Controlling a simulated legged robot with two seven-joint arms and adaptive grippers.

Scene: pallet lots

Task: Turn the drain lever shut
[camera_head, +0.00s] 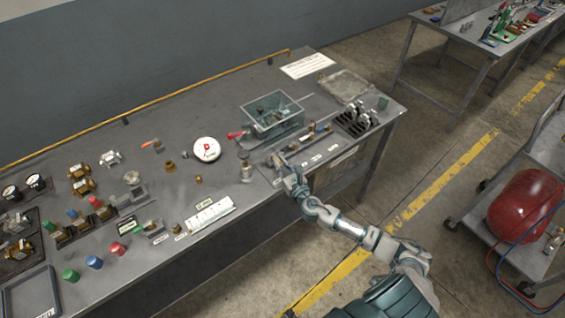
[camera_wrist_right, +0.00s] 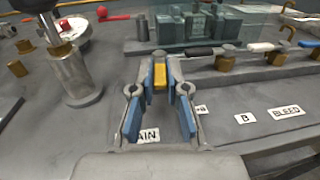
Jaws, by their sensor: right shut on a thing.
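My right gripper (camera_head: 284,166) is over the front edge of the bench, at the left end of a row of valves. In the right wrist view the gripper (camera_wrist_right: 160,72) has its fingertips closed on the yellow drain lever (camera_wrist_right: 160,78). The lever points toward the wrist camera, and the fingers hide most of the valve behind it. My left gripper is in neither view.
A black-handled lever (camera_wrist_right: 204,52) and a white-handled lever (camera_wrist_right: 262,46) stand right of the gripper. A metal cylinder (camera_wrist_right: 74,75) stands close on its left. A clear bin (camera_head: 272,117) sits behind.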

